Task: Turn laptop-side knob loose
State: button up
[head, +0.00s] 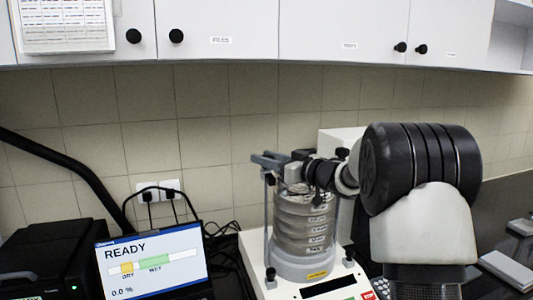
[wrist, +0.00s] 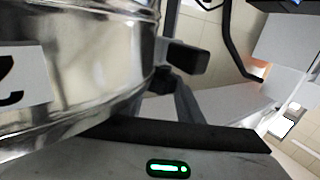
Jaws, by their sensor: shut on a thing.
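My gripper (head: 268,161) reaches from the right across the top of the stack to the laptop-side rod (head: 268,220). It is shut at the top of that rod, on the laptop-side knob (head: 270,178), which is dark and mostly hidden. The other knob (head: 342,153) shows black on the far side of the stack. In the wrist view a shiny metal sieve wall (wrist: 90,60) fills the left, with a dark block (wrist: 185,57) beside it; I cannot tell what that block is.
The laptop screen reads READY and 0.0 %. A black device (head: 50,262) stands left of it, and cables (head: 225,245) lie between laptop and shaker. White wall cupboards (head: 240,35) hang above. My arm covers much of the right side.

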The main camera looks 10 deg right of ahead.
dwell(0.3)
jog(key=o, duration=1)
jog(key=shift+o, duration=0.2)
jog(key=b+v, duration=0.2)
jog(key=v, duration=1.5)
jog(key=shift+s, duration=0.2)
